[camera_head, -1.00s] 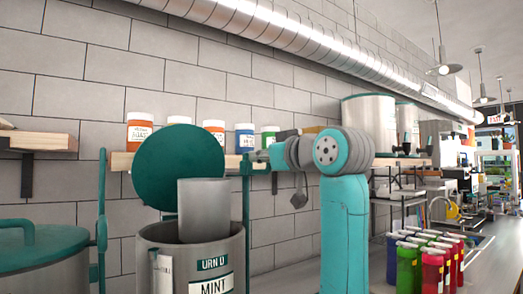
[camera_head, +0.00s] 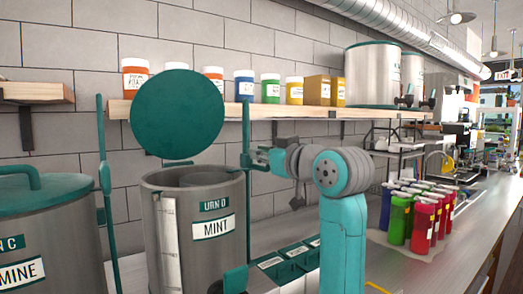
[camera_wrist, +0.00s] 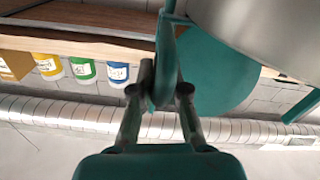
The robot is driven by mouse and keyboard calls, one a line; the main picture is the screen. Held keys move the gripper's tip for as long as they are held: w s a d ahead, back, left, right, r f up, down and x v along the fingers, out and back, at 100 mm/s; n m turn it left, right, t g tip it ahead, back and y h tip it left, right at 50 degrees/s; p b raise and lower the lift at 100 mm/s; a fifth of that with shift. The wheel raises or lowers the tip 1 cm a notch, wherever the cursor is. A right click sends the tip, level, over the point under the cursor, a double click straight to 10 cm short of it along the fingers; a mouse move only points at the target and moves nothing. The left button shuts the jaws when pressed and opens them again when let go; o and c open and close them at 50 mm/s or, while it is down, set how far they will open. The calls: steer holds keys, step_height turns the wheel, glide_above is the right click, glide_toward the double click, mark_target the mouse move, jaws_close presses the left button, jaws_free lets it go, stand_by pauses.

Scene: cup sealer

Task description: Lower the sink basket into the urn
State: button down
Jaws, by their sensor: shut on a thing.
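The urn (camera_head: 222,248) labelled URN D MINT stands left of centre in the head view. Its round teal lid (camera_head: 178,115) is upright above the opening. The grey sink basket (camera_head: 205,178) is inside the urn, with its top about level with the urn's rim; the rest is hidden. A teal post (camera_head: 245,118) with a handle stands at the urn's right side. My gripper (camera_head: 258,158) is at that handle. In the wrist view its fingers (camera_wrist: 164,84) are shut on a flat teal piece (camera_wrist: 166,48), apparently the handle.
Another urn (camera_head: 50,235) with a closed teal lid is at the left. A wall shelf (camera_head: 225,109) with several jars runs behind. Several coloured bottles (camera_head: 420,215) stand on the counter to the right. Dark boxes (camera_head: 285,262) sit beside the urn.

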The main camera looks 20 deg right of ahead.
steer(key=c, duration=1.2)
jaws_free()
steer(key=shift+w+f, duration=0.1)
steer(key=shift+f, duration=0.25)
steer(key=shift+r, duration=0.1)
steer(key=shift+s, duration=0.2)
steer(key=v, duration=1.1)
steer(key=shift+s+d, duration=0.15)
steer(key=shift+s, duration=0.2)
